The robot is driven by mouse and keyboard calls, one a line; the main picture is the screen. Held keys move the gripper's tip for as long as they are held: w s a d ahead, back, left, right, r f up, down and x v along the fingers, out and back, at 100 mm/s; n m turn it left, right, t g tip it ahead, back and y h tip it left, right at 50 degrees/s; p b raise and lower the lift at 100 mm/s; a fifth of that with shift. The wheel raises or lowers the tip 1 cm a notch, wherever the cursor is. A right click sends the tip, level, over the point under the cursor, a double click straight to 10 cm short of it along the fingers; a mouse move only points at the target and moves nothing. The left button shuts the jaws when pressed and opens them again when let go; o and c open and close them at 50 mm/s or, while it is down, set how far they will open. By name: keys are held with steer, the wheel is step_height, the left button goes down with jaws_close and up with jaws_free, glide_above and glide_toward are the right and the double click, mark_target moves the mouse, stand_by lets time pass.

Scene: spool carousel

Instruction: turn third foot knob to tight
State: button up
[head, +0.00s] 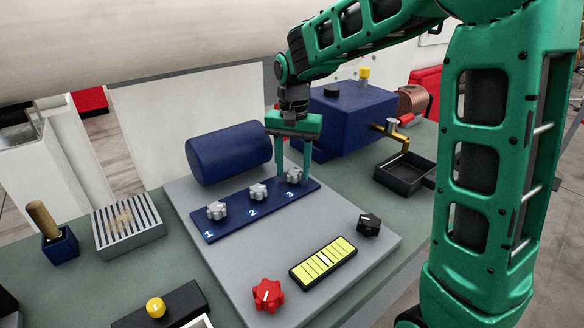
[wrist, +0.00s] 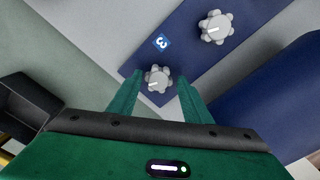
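The third foot knob (head: 294,175) is a light grey lobed knob beside the number 3 on a dark blue strip (head: 235,221). It also shows in the wrist view (wrist: 158,79), with a white pointer line toward the picture's left and slightly down. My gripper (head: 292,181) points down at this knob. In the wrist view its two green fingers (wrist: 160,84) stand on either side of the knob, with a visible gap on each side. The gripper is open. I cannot tell the exact fingertip height against the knob.
Knobs 1 (head: 217,210) and 2 (head: 258,192) share the strip. Behind it lies a blue cylinder (head: 229,153). In front are a yellow level gauge (head: 323,263), a red knob (head: 268,295) and a black knob (head: 369,224). A blue tank (head: 350,117) stands behind my gripper.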

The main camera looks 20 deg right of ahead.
mark_target(294, 171)
step_height(294, 171, up, 11)
stand_by(0.6)
steer(key=shift+d+f, duration=0.1)
steer(key=shift+f, duration=0.05)
steer(key=s+d+f, duration=0.4)
steer(key=s+d, duration=0.1)
steer(key=s, duration=0.5)
steer(key=s+d+f, duration=0.3)
steer(key=s+d, duration=0.3)
steer(key=s, duration=0.5)
steer(key=s+d+f, duration=0.4)
steer(key=s+d, duration=0.2)
steer(key=s, duration=0.4)
steer(key=shift+s+d+f, duration=0.15)
steer(key=shift+s+f, duration=0.05)
steer(key=shift+f, duration=0.1)
